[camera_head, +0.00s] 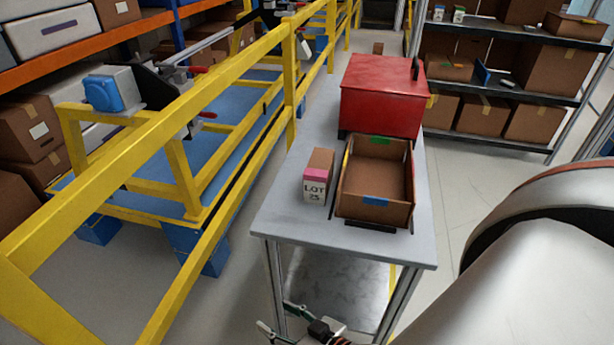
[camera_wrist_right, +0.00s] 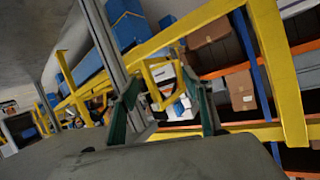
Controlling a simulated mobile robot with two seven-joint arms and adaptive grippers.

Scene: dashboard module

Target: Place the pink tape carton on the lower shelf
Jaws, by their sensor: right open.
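The pink tape carton (camera_head: 317,177) is a small box with a brown top, a pink band and a white face marked LOT with a number. It stands upright on the grey table top (camera_head: 285,220), left of an open brown bin. The lower shelf (camera_head: 325,285) is the grey metal plate beneath the table top; its bare surface shows partly. My right gripper (camera_head: 280,320) is low at the table's near end, below table-top height and apart from the carton. In the right wrist view its two green-edged fingers (camera_wrist_right: 168,108) are spread with nothing between them. My left gripper is not visible.
The open brown bin (camera_head: 375,195) and a red box (camera_head: 383,97) occupy the table's right and far parts. A yellow railing (camera_head: 150,150) runs along the left. Dark shelves with cartons (camera_head: 500,72) stand at the back right. Bare table top lies in front of the carton.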

